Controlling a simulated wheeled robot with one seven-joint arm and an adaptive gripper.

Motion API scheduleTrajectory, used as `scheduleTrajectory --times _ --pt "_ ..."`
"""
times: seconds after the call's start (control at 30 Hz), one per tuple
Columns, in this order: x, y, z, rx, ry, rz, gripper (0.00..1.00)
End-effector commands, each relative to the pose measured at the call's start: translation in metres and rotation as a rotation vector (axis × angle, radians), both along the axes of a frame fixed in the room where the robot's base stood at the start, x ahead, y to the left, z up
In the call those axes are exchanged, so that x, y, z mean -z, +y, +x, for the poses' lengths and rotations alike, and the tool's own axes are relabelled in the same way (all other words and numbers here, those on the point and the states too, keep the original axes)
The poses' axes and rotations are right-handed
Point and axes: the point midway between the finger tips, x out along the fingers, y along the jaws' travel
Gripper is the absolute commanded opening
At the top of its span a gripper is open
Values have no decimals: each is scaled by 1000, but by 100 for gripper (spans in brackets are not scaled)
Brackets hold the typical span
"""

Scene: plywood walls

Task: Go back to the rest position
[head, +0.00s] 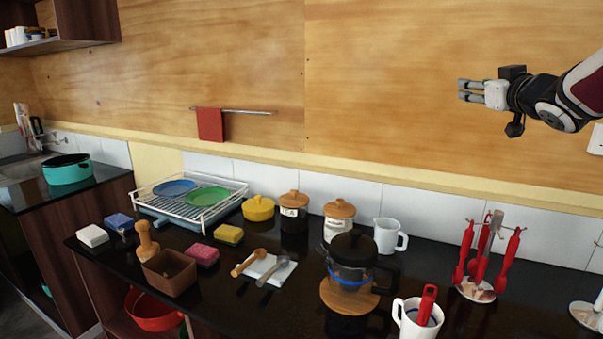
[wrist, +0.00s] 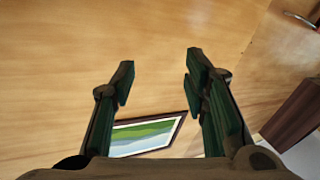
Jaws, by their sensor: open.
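My gripper (head: 470,91) is raised at the upper right of the head view, well above the black counter and in front of the plywood wall. Its fingers point left. In the wrist view my gripper (wrist: 158,85) shows two dark fingers spread apart with nothing between them. Behind them are the plywood wall and a framed picture (wrist: 145,134) with green and blue bands.
The black counter (head: 230,310) holds a dish rack (head: 155,207) with plates, sponges, jars, a glass pot (head: 350,277), white mugs and a red utensil stand (head: 475,290). A red cloth (head: 210,124) hangs on a wall rail. The air around my gripper is clear.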

Motion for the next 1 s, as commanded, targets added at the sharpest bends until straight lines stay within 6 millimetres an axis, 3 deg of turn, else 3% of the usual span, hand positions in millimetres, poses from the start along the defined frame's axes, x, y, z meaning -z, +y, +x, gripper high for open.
scheduleTrajectory --times 0.13,0.27,0.47,0.7,0.83,1.0 --pt "8 25 -51 155 116 35 41" --pt "38 47 -107 253 271 78 41" --pt "110 94 -210 305 570 146 41" --pt "194 155 -332 229 920 196 41" --pt "223 179 -380 169 1055 207 41" --pt "242 195 -412 123 1145 212 41"
